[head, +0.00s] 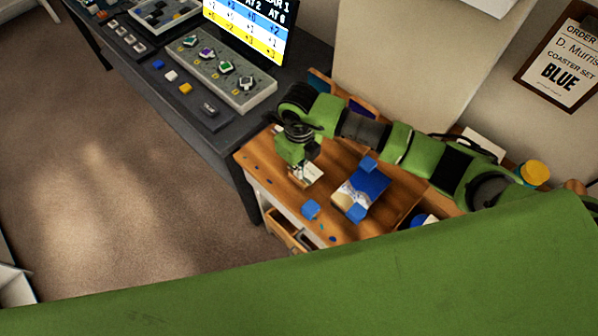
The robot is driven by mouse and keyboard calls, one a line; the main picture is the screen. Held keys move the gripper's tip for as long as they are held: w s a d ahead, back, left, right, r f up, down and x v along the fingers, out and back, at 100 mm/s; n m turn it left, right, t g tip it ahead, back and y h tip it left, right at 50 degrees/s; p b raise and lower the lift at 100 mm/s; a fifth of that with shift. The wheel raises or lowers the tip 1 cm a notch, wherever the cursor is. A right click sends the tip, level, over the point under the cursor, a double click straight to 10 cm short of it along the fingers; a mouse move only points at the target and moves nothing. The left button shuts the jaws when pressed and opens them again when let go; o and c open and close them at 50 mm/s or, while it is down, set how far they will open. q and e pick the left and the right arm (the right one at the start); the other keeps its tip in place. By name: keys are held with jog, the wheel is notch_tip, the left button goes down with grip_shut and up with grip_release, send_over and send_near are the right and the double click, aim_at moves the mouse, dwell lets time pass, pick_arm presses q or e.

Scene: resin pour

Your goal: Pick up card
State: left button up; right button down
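My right gripper (301,168) points down over the left part of the wooden table (285,190). A small pale, card-like piece (309,174) shows right at its fingertips, low over the tabletop. The fingers and the piece overlap, so I cannot tell whether they are shut on it or only beside it. My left gripper is not in view.
A yellow-lidded jar (535,173) stands at the right. A dark desk (185,100) with a grey console (245,97) and a screen is behind. Carpet is clear at left.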

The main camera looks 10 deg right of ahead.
jog(key=shift+r, duration=0.1)
jog(key=shift+w+r+b, duration=0.1)
jog(key=shift+r+b, duration=0.4)
jog(key=shift+b, duration=0.05)
jog(key=s+a+r+b, duration=0.4)
jog(key=s+a+r, duration=0.2)
jog(key=s+r, duration=0.6)
jog(key=shift+s+a, duration=0.25)
jog(key=shift+a, duration=0.15)
jog(key=c, duration=0.6)
grip_release()
